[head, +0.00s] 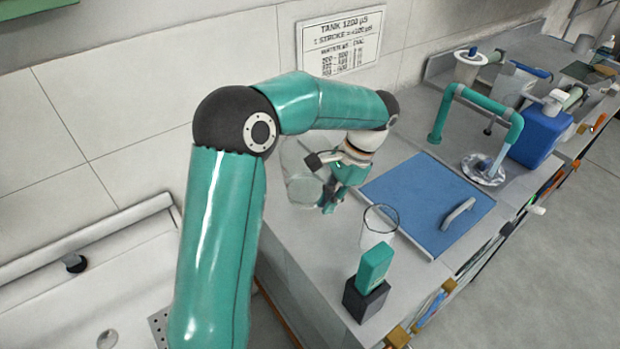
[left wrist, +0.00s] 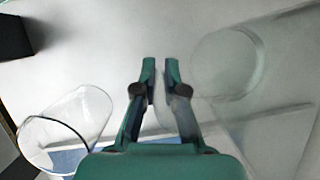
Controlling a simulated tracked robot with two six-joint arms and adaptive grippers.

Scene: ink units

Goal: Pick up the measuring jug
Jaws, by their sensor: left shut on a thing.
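The measuring jug (head: 302,188) is a clear, see-through vessel at the left of my left gripper in the head view, on or just above the grey worktop; I cannot tell which. In the left wrist view the large clear jug (left wrist: 228,62) is to the right of the fingers. My left gripper (head: 328,207) points down beside the jug, its fingers (left wrist: 160,62) close together and shut on the jug's side, where a faint clear edge shows between them. The exact grip is hard to make out. My right gripper is not in view.
A clear glass beaker (head: 379,227) stands to the right of the gripper. A teal bottle on a dark block (head: 366,300) is near the front edge. A blue lid with a handle (head: 425,200) lies behind. A sink (head: 95,290) is at the left.

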